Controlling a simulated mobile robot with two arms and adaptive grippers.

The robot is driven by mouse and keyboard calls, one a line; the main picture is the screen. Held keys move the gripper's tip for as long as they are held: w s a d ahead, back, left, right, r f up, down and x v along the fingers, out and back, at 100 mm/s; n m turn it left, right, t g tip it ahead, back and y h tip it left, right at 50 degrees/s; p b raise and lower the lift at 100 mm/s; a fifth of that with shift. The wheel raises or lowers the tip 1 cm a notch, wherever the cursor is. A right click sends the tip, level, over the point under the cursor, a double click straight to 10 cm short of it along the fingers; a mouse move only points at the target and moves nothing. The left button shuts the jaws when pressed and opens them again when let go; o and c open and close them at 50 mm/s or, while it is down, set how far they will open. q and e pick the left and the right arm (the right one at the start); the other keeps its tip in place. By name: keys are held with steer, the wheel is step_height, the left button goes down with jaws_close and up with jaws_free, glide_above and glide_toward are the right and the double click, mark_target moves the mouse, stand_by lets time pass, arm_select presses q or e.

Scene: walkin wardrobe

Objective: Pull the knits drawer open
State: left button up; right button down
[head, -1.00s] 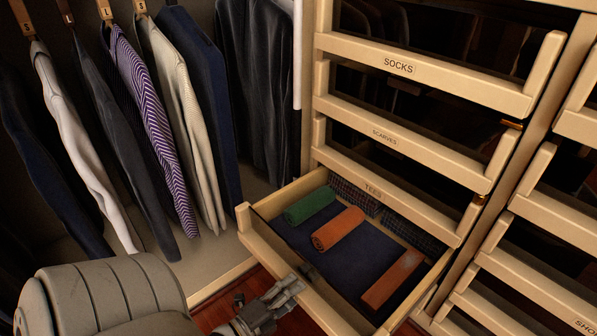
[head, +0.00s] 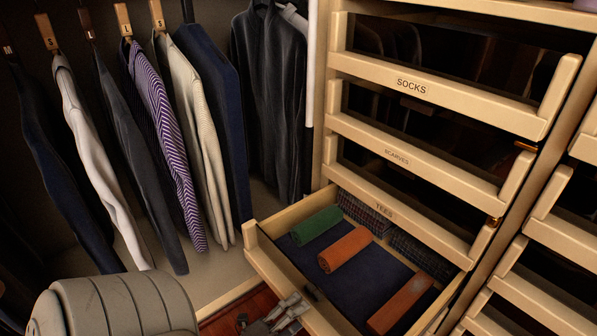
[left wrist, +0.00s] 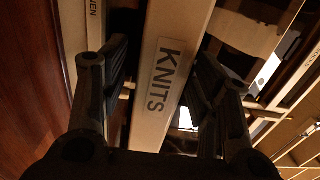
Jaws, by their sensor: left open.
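The knits drawer (head: 262,258) is pulled out at the lower middle of the head view, below the tees drawer (head: 385,209). It holds a green roll (head: 315,225), an orange roll (head: 344,248), a rust-coloured roll (head: 402,303) and dark patterned pieces at the back. My left gripper (head: 290,311) is low in the head view, at the outer side of the drawer front. In the left wrist view, the front with its KNITS label (left wrist: 168,75) runs between the spread fingers of my left gripper (left wrist: 162,60). I cannot tell whether they touch it. My right gripper is out of view.
The socks drawer (head: 440,95) and scarves drawer (head: 420,163) above look shut. Clothes hang at the left, including a purple striped garment (head: 172,150). More drawers (head: 540,240) stand at the right. Reddish wood floor (head: 240,308) shows below.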

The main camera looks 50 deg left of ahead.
arm_select(q)
steer(key=s, duration=1.1)
steer(key=shift+a, duration=0.45)
